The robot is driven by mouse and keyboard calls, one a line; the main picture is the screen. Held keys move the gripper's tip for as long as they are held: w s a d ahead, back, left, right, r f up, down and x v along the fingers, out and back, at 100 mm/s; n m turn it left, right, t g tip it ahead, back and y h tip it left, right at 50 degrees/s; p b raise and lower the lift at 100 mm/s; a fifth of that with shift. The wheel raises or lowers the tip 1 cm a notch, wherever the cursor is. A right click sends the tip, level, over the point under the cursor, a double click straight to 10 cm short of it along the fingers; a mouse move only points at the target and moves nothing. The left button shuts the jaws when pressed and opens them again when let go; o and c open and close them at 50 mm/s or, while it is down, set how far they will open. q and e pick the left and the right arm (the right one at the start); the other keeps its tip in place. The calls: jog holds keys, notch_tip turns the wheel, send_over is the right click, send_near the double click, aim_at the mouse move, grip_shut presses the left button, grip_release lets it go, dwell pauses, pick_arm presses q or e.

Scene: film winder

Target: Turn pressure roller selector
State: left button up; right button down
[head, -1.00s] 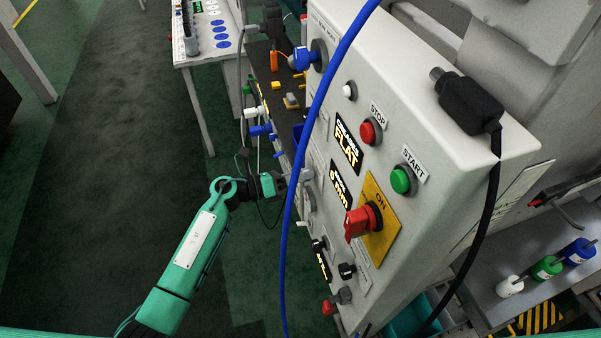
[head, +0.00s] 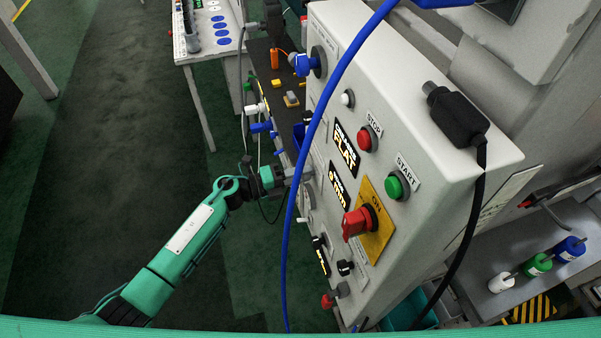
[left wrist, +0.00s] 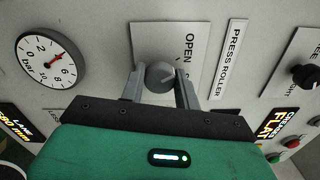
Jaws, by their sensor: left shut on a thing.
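The pressure roller selector (left wrist: 160,75) is a round grey knob on a pale plate, beside the labels "PRESS ROLLER" and "OPEN" in the left wrist view. My left gripper (left wrist: 160,88) has its two fingers on either side of the knob and is shut on it. In the head view my left gripper (head: 288,176) reaches the side of the grey control panel (head: 410,125). There the knob is hidden by the gripper and the steep angle. My right gripper is not in view.
A pressure gauge (left wrist: 47,61) sits left of the knob and a black knob (left wrist: 304,75) to its right. A blue cable (head: 317,125) hangs in front of the panel near my gripper. A red switch (head: 358,222) and a green start button (head: 396,186) stick out.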

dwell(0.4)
pick_arm(q)
jog(key=o, duration=1)
jog(key=shift+a, duration=0.1)
jog(key=b+v, duration=0.5)
jog(key=v, duration=0.8)
jog(key=shift+s+a, duration=0.1)
jog(key=shift+a, duration=0.25)
